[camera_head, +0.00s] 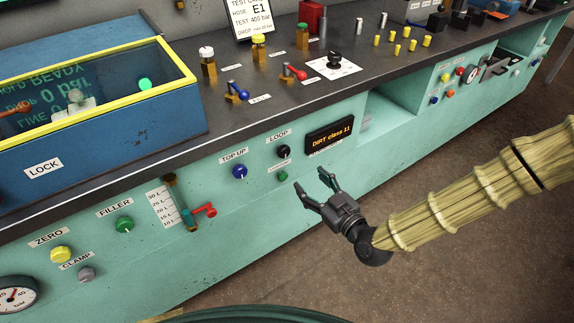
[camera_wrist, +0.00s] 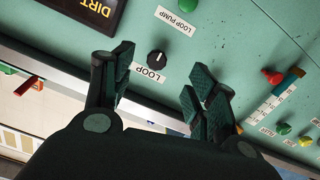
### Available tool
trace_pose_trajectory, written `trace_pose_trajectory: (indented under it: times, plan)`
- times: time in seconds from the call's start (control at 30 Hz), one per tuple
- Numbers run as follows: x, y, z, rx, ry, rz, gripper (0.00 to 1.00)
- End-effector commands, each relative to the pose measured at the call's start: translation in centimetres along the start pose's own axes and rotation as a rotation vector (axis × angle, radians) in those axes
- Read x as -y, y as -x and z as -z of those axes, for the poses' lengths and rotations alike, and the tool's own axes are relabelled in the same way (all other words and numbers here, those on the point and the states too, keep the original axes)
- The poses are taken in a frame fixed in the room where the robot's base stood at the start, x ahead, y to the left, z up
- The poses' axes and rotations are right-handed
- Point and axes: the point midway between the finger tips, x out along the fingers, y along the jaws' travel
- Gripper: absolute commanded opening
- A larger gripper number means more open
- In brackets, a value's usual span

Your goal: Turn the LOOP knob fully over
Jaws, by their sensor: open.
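The LOOP knob (camera_head: 284,152) is a small round black knob on the mint-green front panel, just below its LOOP label (camera_head: 278,135). In the wrist view the knob (camera_wrist: 156,58) appears upside down, with a pale mark on its face, whose exact direction I cannot make out. My gripper (camera_head: 312,182) is open and empty, in front of the panel, below and to the right of the knob in the head view. In the wrist view the knob lies beyond the gap between my spread fingertips (camera_wrist: 158,86), nearer the left finger; they look apart from it.
A green button (camera_head: 283,176) sits below the LOOP PUMP label, close to my fingers. The blue TOP UP knob (camera_head: 239,171) is to the left, the DIRT display (camera_head: 330,134) to the right. A red valve handle (camera_head: 205,210) juts out lower left. The dark worktop overhangs above.

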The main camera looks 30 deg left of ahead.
Motion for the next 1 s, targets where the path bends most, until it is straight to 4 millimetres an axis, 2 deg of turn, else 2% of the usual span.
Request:
trace_pose_trajectory:
  times: [0.1, 0.2, 0.37, 0.8, 1.0]
  plan:
    - [0.1, -1.2, 1.5, -0.064, 0.047, 0.001, 0.58]
    - [0.1, -1.9, 2.2, -0.081, 0.061, 0.002, 0.58]
    - [0.1, -3.5, 2.4, -0.081, 0.061, 0.003, 0.58]
    - [0.1, -10.2, 2.8, -0.078, 0.058, 0.001, 0.58]
    - [0.1, -11.8, 2.9, -0.078, 0.057, 0.002, 0.58]
